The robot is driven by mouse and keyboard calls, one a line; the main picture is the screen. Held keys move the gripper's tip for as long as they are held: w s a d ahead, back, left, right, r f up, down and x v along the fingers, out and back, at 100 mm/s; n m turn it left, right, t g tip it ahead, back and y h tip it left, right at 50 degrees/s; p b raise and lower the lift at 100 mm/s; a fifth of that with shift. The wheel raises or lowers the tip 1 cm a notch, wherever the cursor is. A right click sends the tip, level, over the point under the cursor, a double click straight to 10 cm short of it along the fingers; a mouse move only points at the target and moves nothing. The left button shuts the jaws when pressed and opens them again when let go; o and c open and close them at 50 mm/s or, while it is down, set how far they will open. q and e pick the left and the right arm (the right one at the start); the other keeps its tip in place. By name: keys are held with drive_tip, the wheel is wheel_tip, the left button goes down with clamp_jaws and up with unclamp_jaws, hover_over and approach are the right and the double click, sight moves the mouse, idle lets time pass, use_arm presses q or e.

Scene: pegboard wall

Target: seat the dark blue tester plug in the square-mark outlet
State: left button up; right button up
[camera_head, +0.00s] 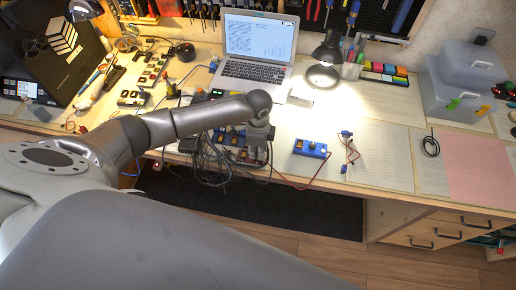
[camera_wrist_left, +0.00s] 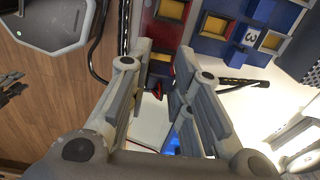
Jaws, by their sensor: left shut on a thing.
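My left gripper (camera_head: 256,134) reaches down over the outlet panel (camera_head: 245,155) at the table's front edge. I cannot make out a square mark or a separate dark blue plug. My right gripper is not in view.
A tangle of dark cables (camera_head: 208,165) hangs over the front edge beside the panel. A blue box (camera_head: 310,148) with a red lead lies to the right. A laptop (camera_head: 258,45) and desk lamp (camera_head: 326,60) stand behind.

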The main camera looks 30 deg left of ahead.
use_arm(q)
drive_tip(key=shift+f+b, duration=0.35)
drive_tip(key=shift+f, duration=0.3)
drive_tip(key=o, duration=0.8)
drive_tip(key=shift+r, duration=0.15)
drive_tip(key=shift+r+p, duration=2.4)
drive_tip(key=shift+p, duration=0.3)
drive_tip(key=shift+d, duration=0.1)
